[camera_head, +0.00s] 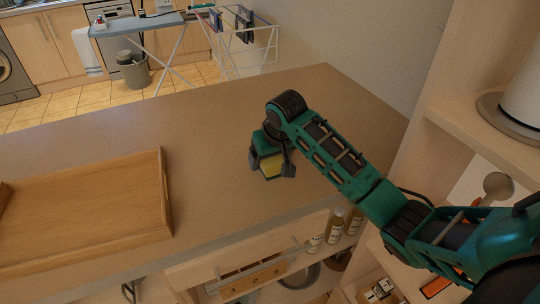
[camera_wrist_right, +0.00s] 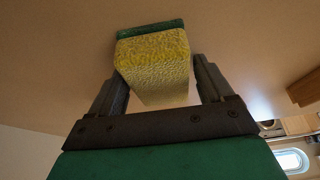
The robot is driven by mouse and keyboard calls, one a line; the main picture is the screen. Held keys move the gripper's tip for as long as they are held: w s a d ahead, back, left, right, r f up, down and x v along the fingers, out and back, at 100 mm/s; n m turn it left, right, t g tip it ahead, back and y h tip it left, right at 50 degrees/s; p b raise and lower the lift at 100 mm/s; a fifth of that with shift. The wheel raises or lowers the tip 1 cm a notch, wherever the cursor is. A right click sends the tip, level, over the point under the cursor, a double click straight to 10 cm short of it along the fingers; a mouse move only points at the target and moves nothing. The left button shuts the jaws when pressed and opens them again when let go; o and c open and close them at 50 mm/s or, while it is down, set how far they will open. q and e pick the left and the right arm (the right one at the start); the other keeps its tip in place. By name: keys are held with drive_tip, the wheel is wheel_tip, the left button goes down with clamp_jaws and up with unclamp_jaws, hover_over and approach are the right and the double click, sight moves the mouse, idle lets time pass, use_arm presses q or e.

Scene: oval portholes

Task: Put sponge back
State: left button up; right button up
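The sponge (camera_head: 271,165) is yellow with a green layer. It is on the brown countertop, partly hidden by my right gripper. My right gripper (camera_head: 271,166) is over it, with one finger on each side. In the right wrist view the sponge (camera_wrist_right: 155,65) shows between the two fingers of the right gripper (camera_wrist_right: 160,75). A narrow gap shows beside the right-hand finger, and the left-hand finger overlaps the sponge's edge, so contact there is unclear. The fingers look spread. My left gripper is not in view.
A wooden tray (camera_head: 166,195) lies at the left on the countertop (camera_head: 215,125). Shelves with bottles (camera_head: 335,225) are below its front edge. A shelf unit (camera_head: 465,118) rises at the right. An ironing board (camera_head: 140,24) and drying rack stand behind. The middle of the counter is clear.

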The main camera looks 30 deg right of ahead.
drive_tip(key=shift+o, duration=0.9)
drive_tip(key=shift+r, duration=0.3)
drive_tip(key=v, duration=1.1)
drive_tip(key=shift+r, duration=0.4)
drive_tip(key=shift+s, duration=0.15)
